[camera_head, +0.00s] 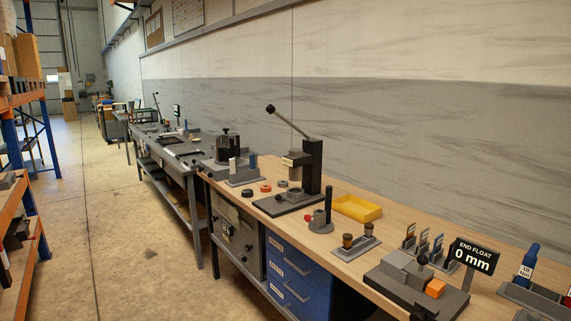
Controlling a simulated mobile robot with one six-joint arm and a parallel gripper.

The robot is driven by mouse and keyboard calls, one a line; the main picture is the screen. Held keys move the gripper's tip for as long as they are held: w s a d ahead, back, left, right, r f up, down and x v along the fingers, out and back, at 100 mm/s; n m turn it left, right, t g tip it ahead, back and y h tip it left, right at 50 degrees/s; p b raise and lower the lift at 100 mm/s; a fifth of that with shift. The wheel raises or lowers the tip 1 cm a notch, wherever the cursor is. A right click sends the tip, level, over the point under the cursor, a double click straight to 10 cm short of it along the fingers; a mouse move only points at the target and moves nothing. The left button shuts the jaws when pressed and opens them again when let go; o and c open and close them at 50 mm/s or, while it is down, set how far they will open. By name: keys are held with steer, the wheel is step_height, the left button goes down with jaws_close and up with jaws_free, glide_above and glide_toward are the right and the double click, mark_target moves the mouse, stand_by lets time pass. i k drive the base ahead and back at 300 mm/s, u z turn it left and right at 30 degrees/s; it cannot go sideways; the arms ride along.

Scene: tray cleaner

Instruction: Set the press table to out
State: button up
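A black arbor press (312,165) stands upright on the wooden bench, with its long lever (291,121) raised up and to the left, ending in a dark ball knob. Its flat dark base (287,203) lies on the bench top. A small dark knob sits on the base's front left part. The press table is too small and dark here to tell whether it is in or out. My gripper is not in view.
A yellow tray (357,208) lies right of the press. A red-marked stand (321,219), brown-topped pegs (347,241) and a grey fixture with an orange block (435,288) are nearer. A sign (473,256) reads "END FLOAT 0 mm". The floor (125,230) at left is clear.

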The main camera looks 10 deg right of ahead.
mark_target(293, 198)
steer(key=u, duration=0.15)
steer(key=k, duration=0.6)
steer(key=u, duration=0.5)
steer(key=k, duration=0.75)
steer(key=u, duration=0.65)
steer(key=i, duration=3.15)
steer(key=z, duration=0.25)
